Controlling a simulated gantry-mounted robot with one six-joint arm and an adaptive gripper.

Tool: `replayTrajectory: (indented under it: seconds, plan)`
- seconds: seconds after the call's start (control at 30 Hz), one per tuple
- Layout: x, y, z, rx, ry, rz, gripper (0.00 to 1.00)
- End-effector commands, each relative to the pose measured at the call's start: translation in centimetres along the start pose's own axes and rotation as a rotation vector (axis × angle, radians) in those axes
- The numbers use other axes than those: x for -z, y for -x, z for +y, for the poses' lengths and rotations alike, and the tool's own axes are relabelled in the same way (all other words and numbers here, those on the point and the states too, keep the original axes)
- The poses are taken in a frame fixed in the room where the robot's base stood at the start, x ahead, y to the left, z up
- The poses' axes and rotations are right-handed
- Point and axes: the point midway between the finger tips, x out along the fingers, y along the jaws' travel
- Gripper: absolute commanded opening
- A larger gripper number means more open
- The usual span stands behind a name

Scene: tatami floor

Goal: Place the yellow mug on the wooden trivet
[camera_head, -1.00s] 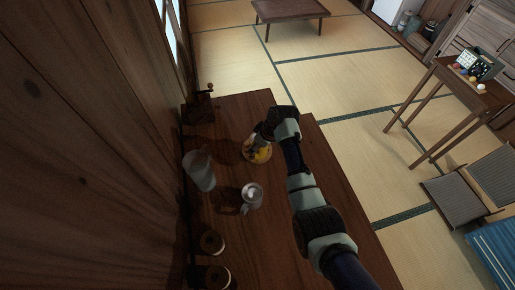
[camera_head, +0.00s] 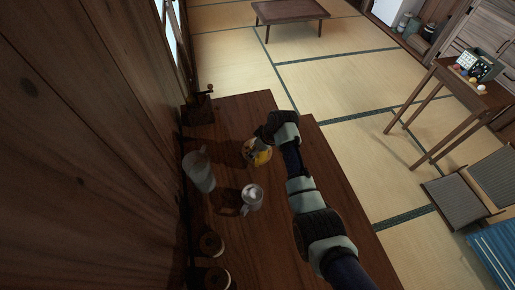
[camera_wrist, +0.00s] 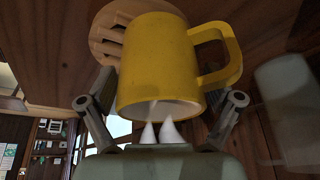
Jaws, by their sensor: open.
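The yellow mug (camera_head: 263,158) is on the dark table at the wooden trivet (camera_head: 248,157), partly hidden by my gripper (camera_head: 261,143). In the wrist view the mug (camera_wrist: 158,62) fills the middle, its open rim facing me and its handle to the right. The slatted round trivet (camera_wrist: 104,38) shows behind the mug's base, which overlaps it; full contact is hidden. My gripper (camera_wrist: 162,98) is open, with one finger on each side of the mug and visible space beside it.
A tall translucent glass (camera_head: 199,171) and a grey mug (camera_head: 252,196) stand close by on the table (camera_head: 290,238). The wooden wall (camera_head: 90,150) borders the left side.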

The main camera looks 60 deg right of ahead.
Motion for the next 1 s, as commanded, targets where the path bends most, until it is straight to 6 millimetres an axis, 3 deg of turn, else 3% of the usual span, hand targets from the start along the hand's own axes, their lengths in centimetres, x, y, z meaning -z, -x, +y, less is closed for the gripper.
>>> replayTrajectory:
  seconds: [0.3, 0.5, 1.0]
  plan:
    - [0.2, 7.6, 0.1, -0.002, -0.002, 0.002, 0.90]
    - [0.1, 11.0, 0.0, 0.000, -0.001, 0.001, 0.90]
    - [0.0, 11.7, 0.0, 0.000, -0.001, 0.000, 0.90]
